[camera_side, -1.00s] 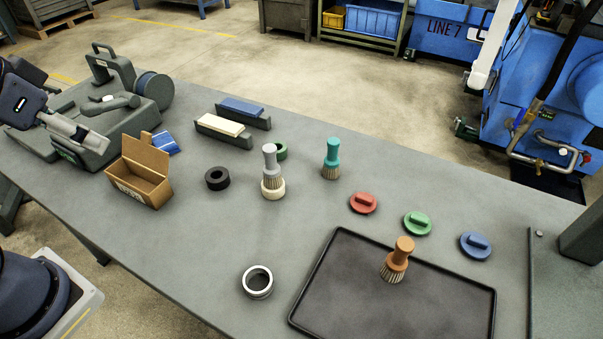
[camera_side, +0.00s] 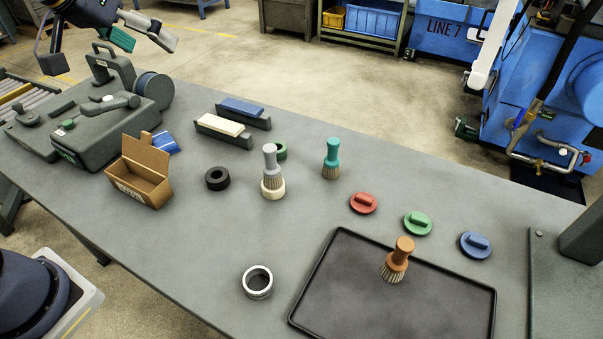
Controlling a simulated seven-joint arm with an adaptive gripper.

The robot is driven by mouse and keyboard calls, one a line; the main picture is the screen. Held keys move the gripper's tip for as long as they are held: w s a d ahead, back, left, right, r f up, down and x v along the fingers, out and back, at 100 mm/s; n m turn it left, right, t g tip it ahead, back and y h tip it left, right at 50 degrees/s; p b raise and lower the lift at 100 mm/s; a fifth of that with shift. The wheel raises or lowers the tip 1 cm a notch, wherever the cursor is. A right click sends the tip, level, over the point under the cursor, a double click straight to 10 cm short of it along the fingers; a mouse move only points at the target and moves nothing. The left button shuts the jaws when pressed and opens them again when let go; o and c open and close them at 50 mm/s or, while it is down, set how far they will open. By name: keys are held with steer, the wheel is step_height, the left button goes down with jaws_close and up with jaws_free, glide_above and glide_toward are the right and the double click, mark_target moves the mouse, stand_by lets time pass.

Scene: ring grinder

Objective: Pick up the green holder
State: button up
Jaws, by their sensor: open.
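The green holder (camera_side: 417,222), a round disc with a raised grip bar, lies flat on the grey table. It sits between the red holder (camera_side: 363,202) and the blue holder (camera_side: 475,245), apart from both. My gripper (camera_side: 151,46) is at the upper left of the picture, raised above the far left end of the table. Its fingers are spread, and nothing shows between them. It is far from the green holder, which is fully in view.
A black tray (camera_side: 322,275) with an orange brush (camera_side: 398,258) lies in front of the holders. A teal brush (camera_side: 332,157), a grey brush (camera_side: 270,165) and a green ring (camera_side: 281,150) stand left. A grey machine (camera_side: 105,135) and open carton (camera_side: 140,175) are farther left.

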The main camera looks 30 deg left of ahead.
steer(key=w+d+f+g, duration=0.1)
steer(key=w+d+f, duration=0.2)
steer(key=w+f, duration=0.4)
steer(key=w+d+f+g, duration=0.15)
steer(key=w+f, duration=0.25)
steer(key=w, duration=0.5)
steer(key=shift+m+g, duration=0.45)
steer(key=shift+m, duration=0.15)
steer(key=s+d+x, duration=0.1)
steer(key=x, duration=0.5)
steer(key=s+d+x, duration=0.1)
steer(key=x, duration=0.6)
steer(key=d+f+x, duration=0.1)
steer(key=x, duration=0.5)
steer(key=shift+s+d+f, duration=0.25)
steer(key=shift+s+f, duration=0.05)
steer(key=shift+a+x, duration=0.25)
steer(key=shift+x, duration=1.3)
steer(key=shift+a+x, duration=0.2)
steer(key=shift+x, duration=1.35)
steer(key=shift+c, duration=0.4)
steer(key=c, duration=1.2)
